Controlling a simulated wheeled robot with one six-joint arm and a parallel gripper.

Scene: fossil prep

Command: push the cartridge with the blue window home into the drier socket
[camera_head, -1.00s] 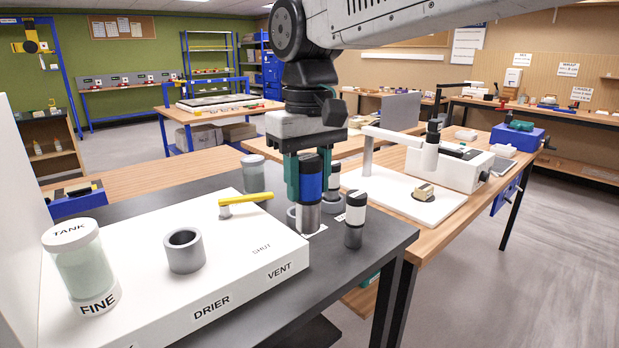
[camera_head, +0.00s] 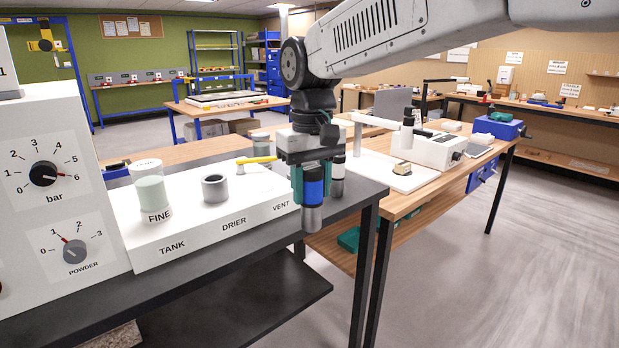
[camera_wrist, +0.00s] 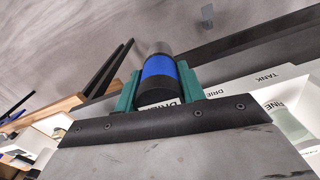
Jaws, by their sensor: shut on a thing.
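My gripper (camera_head: 312,185) is shut on the cartridge with the blue window (camera_head: 313,190), which hangs upright below it with its grey end down. The cartridge also shows in the wrist view (camera_wrist: 160,70), between the green fingers. It is in front of the bench's front edge, to the right of the drier socket (camera_head: 215,187). The socket is an open grey ring on the white unit (camera_head: 190,235), above the word DRIER. I see no cartridge standing in it.
A yellow-handled lever (camera_head: 256,160) stands right of the socket and a FINE jar (camera_head: 150,192) left of it. Another dark cartridge (camera_head: 338,176) stands behind my gripper. A dial panel (camera_head: 50,200) rises at the left. Open floor lies at the right.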

